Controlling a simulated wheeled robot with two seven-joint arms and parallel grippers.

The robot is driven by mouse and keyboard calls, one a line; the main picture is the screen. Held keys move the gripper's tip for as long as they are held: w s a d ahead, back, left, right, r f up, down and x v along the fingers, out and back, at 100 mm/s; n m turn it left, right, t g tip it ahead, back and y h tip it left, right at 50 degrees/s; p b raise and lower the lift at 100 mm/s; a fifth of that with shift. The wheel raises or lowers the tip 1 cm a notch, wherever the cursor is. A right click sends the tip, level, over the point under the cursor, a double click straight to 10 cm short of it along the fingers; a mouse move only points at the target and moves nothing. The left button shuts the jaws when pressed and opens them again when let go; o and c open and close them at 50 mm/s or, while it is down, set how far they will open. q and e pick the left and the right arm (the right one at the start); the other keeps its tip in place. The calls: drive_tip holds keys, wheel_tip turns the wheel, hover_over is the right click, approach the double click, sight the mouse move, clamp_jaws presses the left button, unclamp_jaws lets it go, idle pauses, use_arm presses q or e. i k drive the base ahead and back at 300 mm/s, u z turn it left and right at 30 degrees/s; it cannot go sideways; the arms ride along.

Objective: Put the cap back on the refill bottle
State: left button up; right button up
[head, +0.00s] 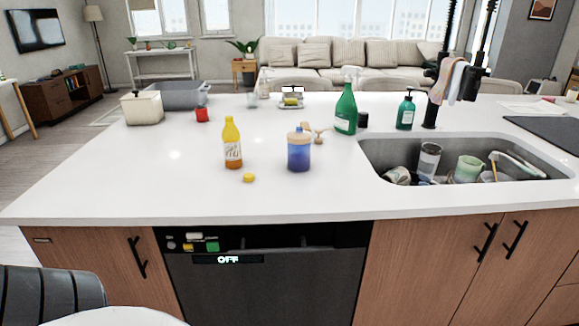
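A slim yellow bottle (232,143) with an orange lower part and a pale label stands upright on the white island counter. A small yellow cap (249,178) lies on the counter just in front of it, slightly right and apart from it. A blue translucent bottle (299,152) with a beige top stands upright to the right. I cannot tell from the labels which of the two is the refill bottle, or whether the yellow bottle's narrow top is open. Neither of my grippers is in view.
A green spray bottle (346,110) and green pump bottle (405,111) stand near the sink (368,150), which holds several dishes. A red cup (202,115), white container (142,108) and grey tub (182,96) stand at back left. The counter's front left (130,190) is clear.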

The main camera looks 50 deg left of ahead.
sight(230, 134)
drive_tip(key=u, duration=0.55)
drive_tip(key=i, duration=0.65)
drive_tip(key=u, duration=0.7)
